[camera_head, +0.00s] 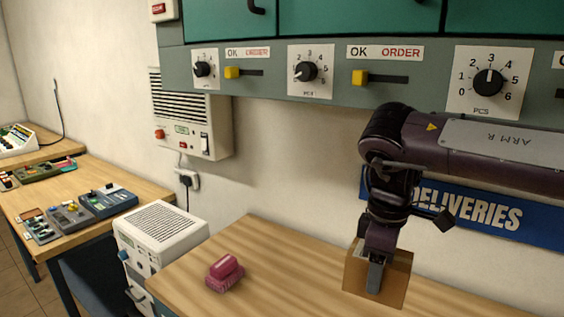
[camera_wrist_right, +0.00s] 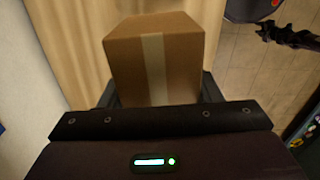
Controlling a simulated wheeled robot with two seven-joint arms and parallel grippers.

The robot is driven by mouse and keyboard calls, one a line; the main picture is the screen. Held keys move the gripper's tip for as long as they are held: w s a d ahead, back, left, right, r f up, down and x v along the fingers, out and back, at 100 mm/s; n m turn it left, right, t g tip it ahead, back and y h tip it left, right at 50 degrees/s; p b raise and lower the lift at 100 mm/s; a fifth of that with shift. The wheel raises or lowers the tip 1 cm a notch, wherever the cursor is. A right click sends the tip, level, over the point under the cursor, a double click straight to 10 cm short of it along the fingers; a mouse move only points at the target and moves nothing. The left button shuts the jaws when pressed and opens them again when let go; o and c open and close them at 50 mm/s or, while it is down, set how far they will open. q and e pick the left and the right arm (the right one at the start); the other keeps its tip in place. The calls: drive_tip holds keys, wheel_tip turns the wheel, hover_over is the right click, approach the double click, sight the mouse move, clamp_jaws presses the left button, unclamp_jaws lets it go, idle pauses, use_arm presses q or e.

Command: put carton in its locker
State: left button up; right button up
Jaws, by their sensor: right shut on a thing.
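A brown carton (camera_head: 354,272) is at the right part of the wooden table, in front of the blue DELIVERIES sign. My right gripper (camera_head: 376,274) reaches down from the right and is shut on it. In the right wrist view the carton (camera_wrist_right: 154,62), with a pale tape strip, sits between the two dark fingers. I cannot tell whether it touches the table. Green lockers (camera_head: 228,18) run along the top, their upper parts out of frame. My left gripper is not in the head view; a dark arm part shows at the upper right of the wrist view.
Below the lockers are dials (camera_head: 488,83) and yellow sliders (camera_head: 360,77) with OK/ORDER labels. A white unit (camera_head: 160,236) stands left of the table. Table space between brush and carton is clear.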

drive_tip(key=m, duration=0.3)
drive_tip(key=d+m, duration=0.1)
drive_tip(key=m, duration=0.2)
drive_tip(key=shift+w+f+m, duration=0.1)
drive_tip(key=shift+w+m, duration=0.05)
drive_tip(key=shift+m, duration=0.25)
drive_tip(key=m, duration=0.5)
drive_tip(key=shift+d+f, duration=0.1)
drive_tip(key=shift+d, duration=0.25)
